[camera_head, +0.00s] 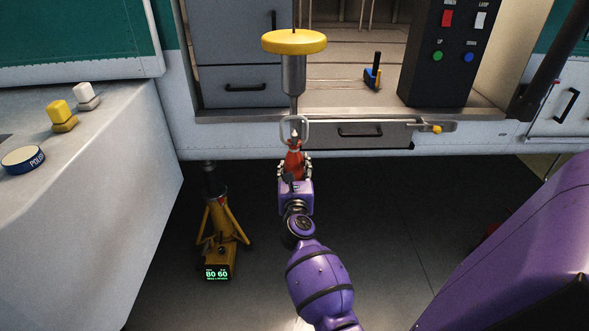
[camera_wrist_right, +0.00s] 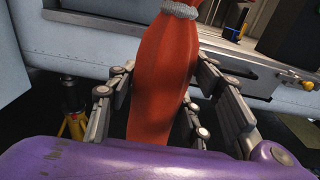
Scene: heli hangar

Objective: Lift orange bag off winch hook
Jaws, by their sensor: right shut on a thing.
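The orange bag (camera_head: 294,164) hangs below the winch hook (camera_head: 294,130) at the centre of the head view. In the right wrist view the orange bag (camera_wrist_right: 164,75) is upright, with a grey tie near its neck at the top. My right gripper (camera_head: 294,168) is shut on the bag's body, with fingers on both sides in the right wrist view (camera_wrist_right: 165,100). The hook hangs from a grey cylinder under a yellow disc (camera_head: 294,42). I cannot tell whether the bag's loop still bears on the hook. My left gripper is not in view.
A helicopter door sill (camera_head: 350,112) lies just behind the hook, with a black control box (camera_head: 440,55) and a small blue-yellow tool (camera_head: 372,76) on it. A yellow jack stand (camera_head: 222,235) stands lower left. A grey bench (camera_head: 80,190) fills the left side.

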